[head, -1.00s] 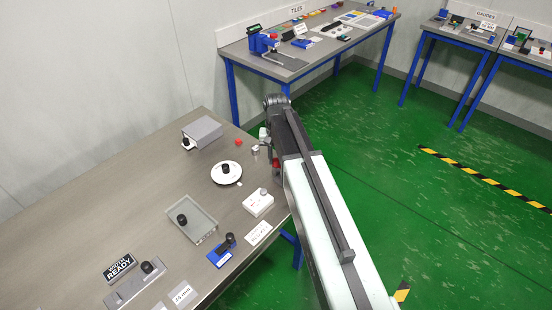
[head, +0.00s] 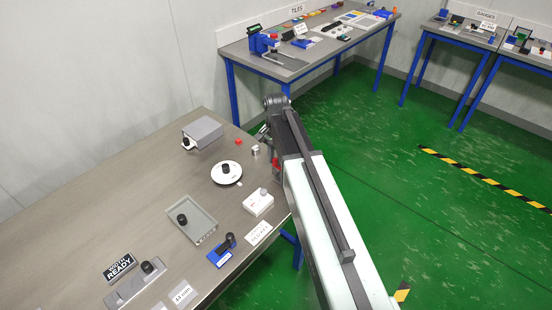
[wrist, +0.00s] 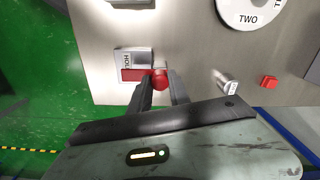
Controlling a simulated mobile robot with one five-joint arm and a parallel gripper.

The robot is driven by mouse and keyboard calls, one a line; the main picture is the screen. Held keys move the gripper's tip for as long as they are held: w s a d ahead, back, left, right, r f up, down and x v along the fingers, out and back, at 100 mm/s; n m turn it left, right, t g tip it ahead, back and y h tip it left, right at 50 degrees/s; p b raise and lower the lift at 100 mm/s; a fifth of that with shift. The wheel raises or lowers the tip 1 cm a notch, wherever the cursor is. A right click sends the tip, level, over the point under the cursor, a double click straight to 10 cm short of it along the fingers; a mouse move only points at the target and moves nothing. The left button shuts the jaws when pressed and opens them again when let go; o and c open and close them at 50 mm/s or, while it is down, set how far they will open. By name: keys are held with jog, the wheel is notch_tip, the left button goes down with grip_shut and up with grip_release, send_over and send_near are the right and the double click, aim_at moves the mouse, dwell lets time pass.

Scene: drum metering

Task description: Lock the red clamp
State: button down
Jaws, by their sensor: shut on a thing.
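The red clamp shows in the wrist view as a flat red bar (wrist: 131,75) ending in a round red knob (wrist: 159,78). It lies by the table's edge, beside a white and grey label plate reading HOLD (wrist: 124,58), upside down in this view. My gripper (wrist: 160,84) has its two dark fingers on either side of the knob and is shut on it. In the head view a bit of the red clamp (head: 276,163) shows beside my arm, which hides most of it. The fingertips are hidden there.
A small metal cylinder (wrist: 228,85) and a red cube (wrist: 268,82) stand right of the clamp in the wrist view. A white dial (head: 227,172), a grey box (head: 203,132) and a white block (head: 258,202) are nearby. Green floor lies beyond the edge.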

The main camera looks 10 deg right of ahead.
aim_at(276, 160)
jog(key=c, duration=1.2)
grip_release()
jog(key=shift+r, duration=0.1)
notch_tip(276, 160, up, 8)
jog(key=p, duration=0.8)
jog(key=shift+f, duration=0.2)
